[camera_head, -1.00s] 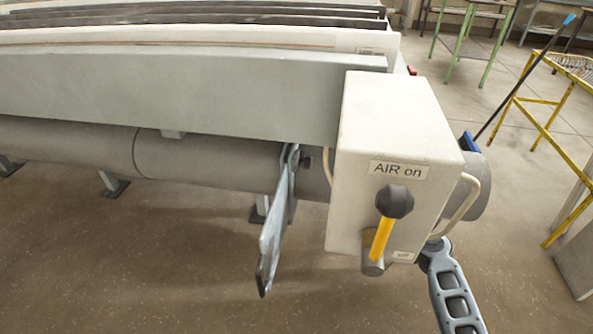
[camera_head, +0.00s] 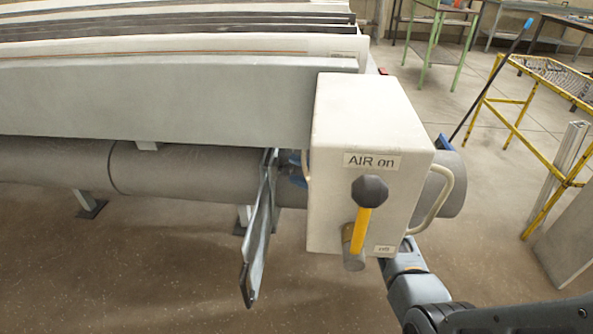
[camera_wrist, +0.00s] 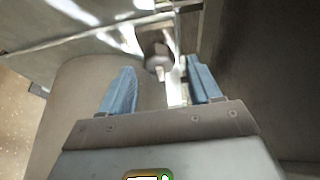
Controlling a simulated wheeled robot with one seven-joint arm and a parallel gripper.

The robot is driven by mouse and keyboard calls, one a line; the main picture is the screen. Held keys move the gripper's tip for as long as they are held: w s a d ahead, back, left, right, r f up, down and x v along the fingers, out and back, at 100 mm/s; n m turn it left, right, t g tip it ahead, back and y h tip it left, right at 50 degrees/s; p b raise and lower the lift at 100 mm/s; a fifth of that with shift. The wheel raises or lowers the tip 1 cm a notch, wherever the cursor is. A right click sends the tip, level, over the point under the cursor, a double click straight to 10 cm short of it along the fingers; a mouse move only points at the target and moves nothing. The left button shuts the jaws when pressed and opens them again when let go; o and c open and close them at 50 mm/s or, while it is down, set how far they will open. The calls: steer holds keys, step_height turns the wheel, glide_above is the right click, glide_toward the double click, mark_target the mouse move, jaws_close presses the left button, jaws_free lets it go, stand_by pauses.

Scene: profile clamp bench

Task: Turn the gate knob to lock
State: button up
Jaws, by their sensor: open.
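In the wrist view a small grey rounded knob (camera_wrist: 158,58) shows just beyond my gripper (camera_wrist: 160,70), roughly between its two blue fingertips. The fingers are apart and nothing is held. I cannot tell whether either finger touches the knob, or how the knob is turned. In the head view, the white box (camera_head: 375,190) hides most of my gripper. Blue parts (camera_head: 296,170), seemingly its fingertips, show at the box's left edge, near the grey lever plate (camera_head: 262,225). The knob cannot be made out there.
A thick grey pipe (camera_head: 170,175) runs behind the box. A yellow stand (camera_head: 525,110) is at right; floor at lower left is clear.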

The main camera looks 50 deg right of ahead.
steer(key=shift+w+a, duration=0.15)
steer(key=shift+w, duration=0.25)
steer(key=shift+c, duration=0.3)
steer(key=c, duration=1)
steer(key=shift+o, duration=0.2)
